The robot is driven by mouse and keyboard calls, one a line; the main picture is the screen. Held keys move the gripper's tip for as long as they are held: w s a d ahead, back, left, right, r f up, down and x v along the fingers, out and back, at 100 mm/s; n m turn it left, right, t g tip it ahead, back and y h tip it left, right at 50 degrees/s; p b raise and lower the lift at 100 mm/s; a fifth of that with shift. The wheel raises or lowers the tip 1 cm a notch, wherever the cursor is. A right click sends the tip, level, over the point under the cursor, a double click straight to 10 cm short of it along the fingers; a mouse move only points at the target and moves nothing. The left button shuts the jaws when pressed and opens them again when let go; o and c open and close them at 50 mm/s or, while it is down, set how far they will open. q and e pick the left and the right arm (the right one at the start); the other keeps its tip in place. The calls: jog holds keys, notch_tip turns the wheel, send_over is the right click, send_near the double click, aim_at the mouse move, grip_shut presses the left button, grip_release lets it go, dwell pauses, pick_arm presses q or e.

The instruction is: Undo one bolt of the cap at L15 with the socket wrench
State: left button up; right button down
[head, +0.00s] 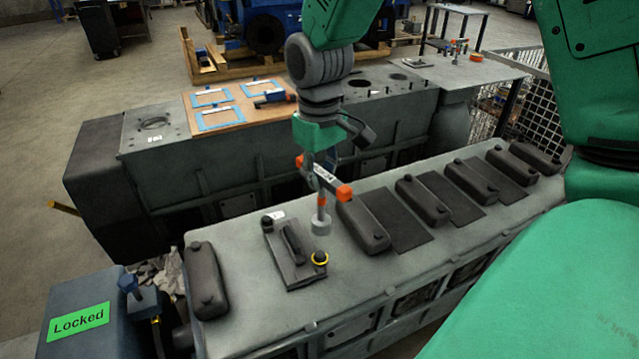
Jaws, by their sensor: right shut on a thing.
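The cap (284,262), a dark grey plate with a raised handle, lies on the near grey engine block. One bolt (267,224) is at its far left corner beside a small white label. My right gripper (325,165) is shut on the socket wrench (323,181), which has an orange-ended crossbar and a grey socket pointing down. My left gripper is not in view.
Several dark covers (362,226) line the near block (235,240) to the right, and one stands at its left end. Behind, a wooden board (233,103) holds blue frames and a blue-orange tool. A blue box (75,300) with a green "Locked" sign stands at lower left.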

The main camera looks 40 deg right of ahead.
jog(key=s+a, duration=0.4)
jog(key=s, duration=0.1)
jog(key=shift+s+a, duration=0.15)
jog(key=shift+a, duration=0.15)
dwell(0.4)
